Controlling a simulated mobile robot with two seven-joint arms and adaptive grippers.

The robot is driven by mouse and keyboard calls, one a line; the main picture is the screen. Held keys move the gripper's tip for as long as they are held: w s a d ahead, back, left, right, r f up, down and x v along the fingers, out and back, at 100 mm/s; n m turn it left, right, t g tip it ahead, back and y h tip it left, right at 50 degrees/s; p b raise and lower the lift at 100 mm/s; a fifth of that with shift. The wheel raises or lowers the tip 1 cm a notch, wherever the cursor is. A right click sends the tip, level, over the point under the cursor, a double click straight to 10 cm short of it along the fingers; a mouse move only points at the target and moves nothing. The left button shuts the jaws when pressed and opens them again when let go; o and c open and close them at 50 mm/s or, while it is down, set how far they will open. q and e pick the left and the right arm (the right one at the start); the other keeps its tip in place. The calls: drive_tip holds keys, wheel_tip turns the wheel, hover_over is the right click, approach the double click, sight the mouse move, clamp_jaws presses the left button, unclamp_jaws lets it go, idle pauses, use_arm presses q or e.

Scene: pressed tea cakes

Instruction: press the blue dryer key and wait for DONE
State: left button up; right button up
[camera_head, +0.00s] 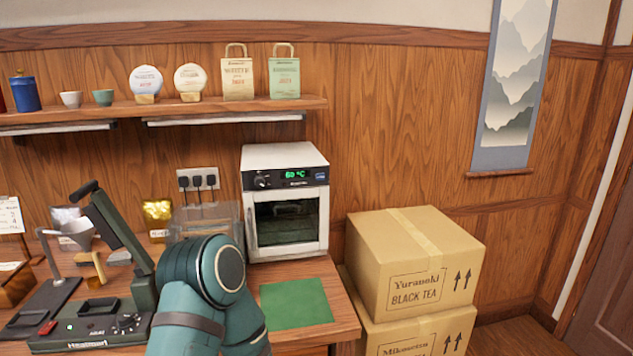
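The dryer (285,215) is a white box-shaped unit with a dark glass door, standing at the right end of the wooden counter. Its door looks shut, and a rack shows dimly behind the glass. The green display (297,175) on its dark control strip reads 60 °C; DONE does not show. A small blue key (320,176) sits at the right end of that strip, with a round knob at the left. A teal arm of mine rises from the bottom, left of the dryer. Neither gripper is in view.
A green mat (296,303) lies bare in front of the dryer. Stacked cardboard cartons (415,262) stand to its right. A dark green press (100,310) stands at the left. A shelf (225,105) with bags and cups runs above.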

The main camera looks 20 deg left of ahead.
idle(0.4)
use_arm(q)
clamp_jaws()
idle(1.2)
